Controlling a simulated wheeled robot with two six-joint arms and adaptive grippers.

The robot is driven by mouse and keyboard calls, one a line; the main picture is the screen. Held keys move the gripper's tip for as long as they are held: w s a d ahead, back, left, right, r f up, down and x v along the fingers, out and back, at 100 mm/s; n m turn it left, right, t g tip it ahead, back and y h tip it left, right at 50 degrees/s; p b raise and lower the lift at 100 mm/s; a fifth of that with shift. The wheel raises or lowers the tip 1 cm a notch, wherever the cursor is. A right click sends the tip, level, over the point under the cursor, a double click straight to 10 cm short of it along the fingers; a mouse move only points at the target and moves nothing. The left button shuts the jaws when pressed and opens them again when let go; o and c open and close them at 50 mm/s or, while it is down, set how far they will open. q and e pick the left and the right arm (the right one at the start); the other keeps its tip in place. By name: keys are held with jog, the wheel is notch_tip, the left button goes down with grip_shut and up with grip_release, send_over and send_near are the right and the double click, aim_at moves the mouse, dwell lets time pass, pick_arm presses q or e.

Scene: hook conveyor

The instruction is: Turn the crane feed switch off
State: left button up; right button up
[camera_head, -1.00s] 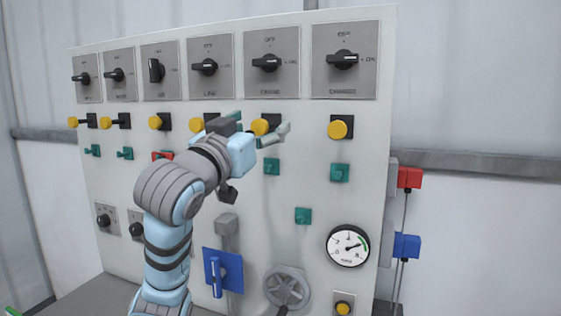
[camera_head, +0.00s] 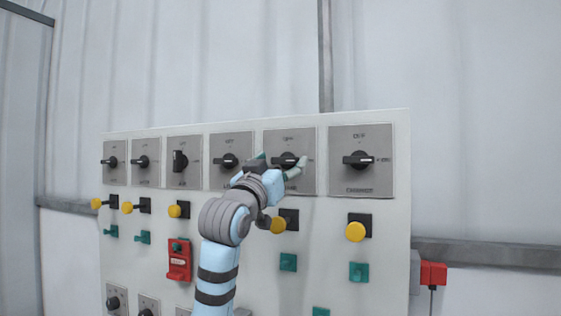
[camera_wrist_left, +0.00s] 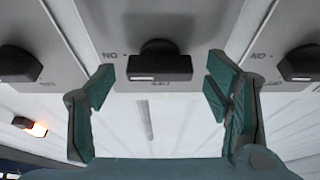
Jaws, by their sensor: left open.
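The crane feed switch (camera_head: 289,160) is a black rotary knob on a grey plate, fifth from the left in the top row. Its knob lies level, along the line to its ON mark. My left gripper (camera_head: 279,165) is at this knob, open, and partly covers it and its plate. In the left wrist view, which is upside down, the black knob (camera_wrist_left: 160,60) shows between the two spread green fingers of the left gripper (camera_wrist_left: 160,86). A gap shows on each side of the knob. My right gripper is not in view.
The charger switch (camera_head: 358,160) and the line switch (camera_head: 229,160) flank it closely. Yellow buttons (camera_head: 356,231) and green parts (camera_head: 359,272) stick out below. A red device (camera_head: 179,260) hangs lower left. Open wall is above the panel (camera_head: 405,215).

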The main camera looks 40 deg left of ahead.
pick_arm(q)
jog(key=shift+s, duration=0.1)
jog(key=c, duration=1.1)
jog(key=shift+c, duration=0.2)
